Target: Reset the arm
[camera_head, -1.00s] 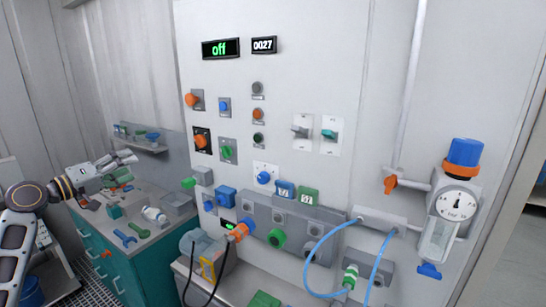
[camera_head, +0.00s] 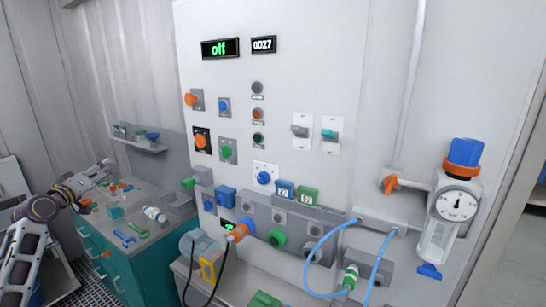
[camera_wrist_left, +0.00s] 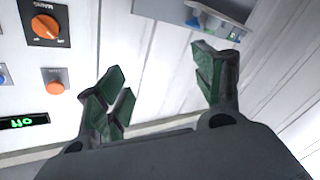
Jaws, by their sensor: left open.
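My left arm comes in from the left in the head view, and its gripper (camera_head: 108,166) is above the back left of the teal workbench (camera_head: 122,262). In the left wrist view the two green-padded fingers of the left gripper (camera_wrist_left: 165,95) stand wide apart with nothing between them. Behind them are the white wall and part of the control panel. My right gripper does not show in either view.
Tools and fittings lie on the workbench. A small shelf (camera_head: 138,145) hangs above it.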

